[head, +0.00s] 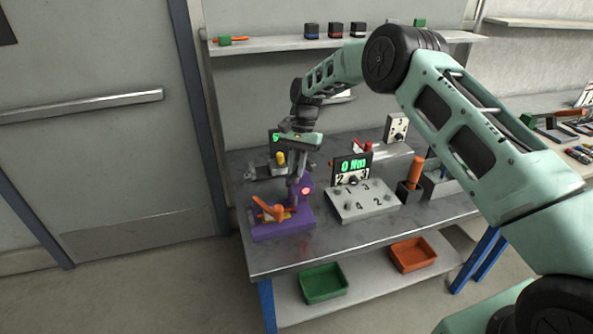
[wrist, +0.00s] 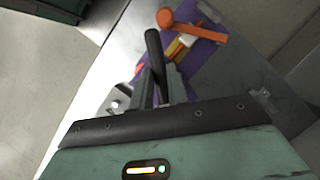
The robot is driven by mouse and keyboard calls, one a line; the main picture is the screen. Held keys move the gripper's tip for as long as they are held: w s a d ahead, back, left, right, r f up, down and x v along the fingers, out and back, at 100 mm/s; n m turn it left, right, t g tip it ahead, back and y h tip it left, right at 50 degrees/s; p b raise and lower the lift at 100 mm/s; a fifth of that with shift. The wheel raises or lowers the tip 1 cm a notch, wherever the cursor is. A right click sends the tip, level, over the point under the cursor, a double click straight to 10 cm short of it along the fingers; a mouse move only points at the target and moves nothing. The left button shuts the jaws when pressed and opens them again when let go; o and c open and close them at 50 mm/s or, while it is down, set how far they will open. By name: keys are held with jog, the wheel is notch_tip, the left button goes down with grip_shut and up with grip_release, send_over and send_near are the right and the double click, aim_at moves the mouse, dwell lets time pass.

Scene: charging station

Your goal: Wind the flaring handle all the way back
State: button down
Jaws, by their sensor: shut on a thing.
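A purple flaring fixture (head: 283,230) stands on the near left of the bench, with an orange lever (head: 268,209) on its front part. The lever also shows at the top of the wrist view (wrist: 192,30). My gripper (head: 297,172) points down over the back of the fixture. In the wrist view, its fingers (wrist: 160,85) are shut around a dark rod-like handle (wrist: 152,45), which I take for the flaring handle. The fingers hide its lower part. In the head view, the gripper and its small size make the handle's angle unclear.
A grey panel with numbered knobs (head: 362,203) and a green "0 Nm" display (head: 352,166) stands right of the fixture. An orange-handled tool (head: 415,171) stands further right. Green (head: 323,283) and orange (head: 412,254) bins sit on the lower shelf. The bench's front left corner is bare.

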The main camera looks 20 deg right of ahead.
jog(key=shift+w+n+h+b, duration=0.1)
jog(key=shift+n+h+b, duration=0.4)
jog(key=shift+n, duration=1.2)
jog(key=shift+g, duration=0.3)
jog(key=c, duration=1.4)
grip_release()
jog(key=shift+a, duration=0.1)
jog(key=shift+o, duration=0.2)
jog(key=shift+r, duration=0.1)
